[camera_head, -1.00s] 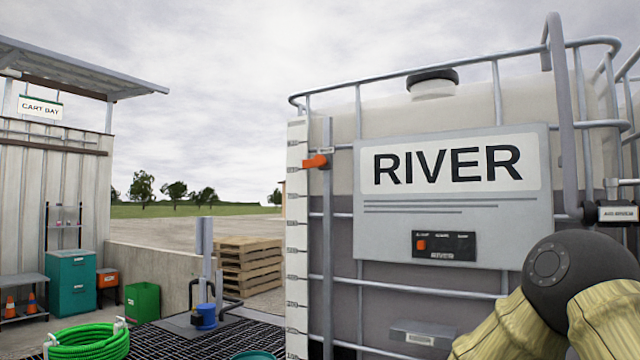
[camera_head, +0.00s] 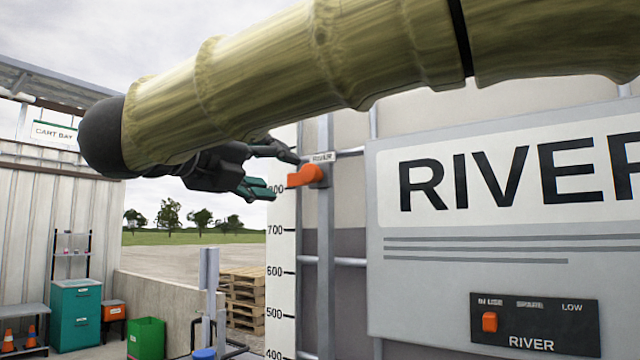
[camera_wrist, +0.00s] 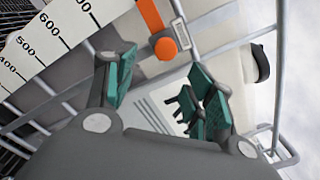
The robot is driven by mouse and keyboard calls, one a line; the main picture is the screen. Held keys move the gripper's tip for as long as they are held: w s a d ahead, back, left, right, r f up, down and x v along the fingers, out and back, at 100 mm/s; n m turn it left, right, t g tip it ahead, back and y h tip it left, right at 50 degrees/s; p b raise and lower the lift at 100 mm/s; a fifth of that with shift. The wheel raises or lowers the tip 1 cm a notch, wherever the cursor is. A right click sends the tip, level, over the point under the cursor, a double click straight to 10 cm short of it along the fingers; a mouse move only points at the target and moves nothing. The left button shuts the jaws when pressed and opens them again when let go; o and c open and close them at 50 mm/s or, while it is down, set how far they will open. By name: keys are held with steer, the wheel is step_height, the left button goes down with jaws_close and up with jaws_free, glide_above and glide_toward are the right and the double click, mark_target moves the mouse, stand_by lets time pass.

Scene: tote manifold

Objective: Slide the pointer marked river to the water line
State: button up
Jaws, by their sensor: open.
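The orange pointer (camera_head: 305,176) sits on a grey vertical rail (camera_head: 325,230) under a small RIVER tag, a little above the 800 mark of the white scale (camera_head: 282,250). The tank's water line (camera_head: 350,229), where pale wall turns darker grey, lies near the 700 mark, below the pointer. My gripper (camera_head: 272,172) is open and empty just left of the pointer, its upper fingertip close to it; whether they touch I cannot tell. In the wrist view the pointer's round knob (camera_wrist: 165,46) shows beyond and between the teal-padded fingers (camera_wrist: 165,88).
The RIVER sign plate (camera_head: 520,240) with a switch panel (camera_head: 534,322) stands right of the rail. Horizontal cage bars (camera_head: 350,262) cross the tank. My arm spans the top of the head view. Open yard lies to the left, with a teal cabinet (camera_head: 75,315) and pallets (camera_head: 243,290).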

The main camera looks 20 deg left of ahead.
mark_target(307, 173)
steer(key=p+x, duration=0.1)
steer(key=x, duration=0.1)
steer(key=p+x, duration=0.1)
steer(key=x, duration=0.2)
steer(key=r+p+x, duration=0.1)
steer(key=x, duration=0.2)
steer(key=shift+w+d, duration=0.1)
steer(key=shift+w, duration=0.05)
steer(key=shift+x, duration=0.95)
steer(key=shift+c, duration=0.4)
steer(key=shift+f, duration=0.1)
jaws_close()
